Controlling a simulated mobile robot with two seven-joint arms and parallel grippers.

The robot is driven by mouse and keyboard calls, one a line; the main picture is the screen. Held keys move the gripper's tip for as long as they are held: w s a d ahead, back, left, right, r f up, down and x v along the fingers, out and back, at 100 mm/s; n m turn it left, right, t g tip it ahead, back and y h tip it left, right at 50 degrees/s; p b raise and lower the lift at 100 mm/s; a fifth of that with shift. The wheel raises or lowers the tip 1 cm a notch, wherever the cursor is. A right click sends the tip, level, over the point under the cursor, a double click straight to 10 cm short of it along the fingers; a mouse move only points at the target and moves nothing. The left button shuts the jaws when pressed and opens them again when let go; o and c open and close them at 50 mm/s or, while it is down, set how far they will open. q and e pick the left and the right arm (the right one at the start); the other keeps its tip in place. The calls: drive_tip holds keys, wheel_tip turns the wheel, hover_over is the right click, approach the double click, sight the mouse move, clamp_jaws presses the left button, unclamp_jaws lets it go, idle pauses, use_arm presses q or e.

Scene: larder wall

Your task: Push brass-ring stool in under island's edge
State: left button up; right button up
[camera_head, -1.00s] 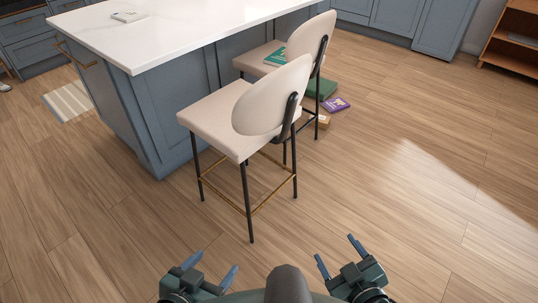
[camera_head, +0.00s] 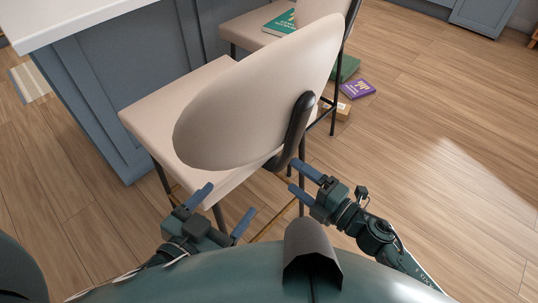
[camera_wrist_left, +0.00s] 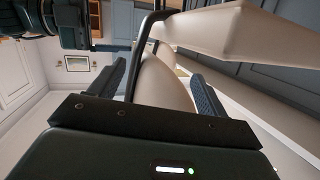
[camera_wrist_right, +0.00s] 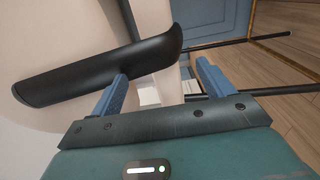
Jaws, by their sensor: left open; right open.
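The near stool, with a cream seat (camera_head: 140,116), a tilted oval backrest (camera_head: 255,95) and black legs, stands just in front of the blue island (camera_head: 130,90). Its brass footrest ring (camera_head: 277,222) shows low between the legs. My left gripper (camera_head: 226,204) is open and empty below the backrest's lower left, close to the seat's rear edge. My right gripper (camera_head: 297,177) is open beside the black back bracket (camera_head: 293,130). In the right wrist view the bracket (camera_wrist_right: 100,68) lies just ahead of one finger; I cannot tell whether they touch.
The wooden floor at right is clear.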

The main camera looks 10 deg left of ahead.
sight(269, 157)
drive_tip(key=b+x, duration=0.1)
drive_tip(key=x, duration=1)
drive_tip(key=shift+w, duration=0.15)
drive_tip(key=shift+c, duration=0.3)
clamp_jaws()
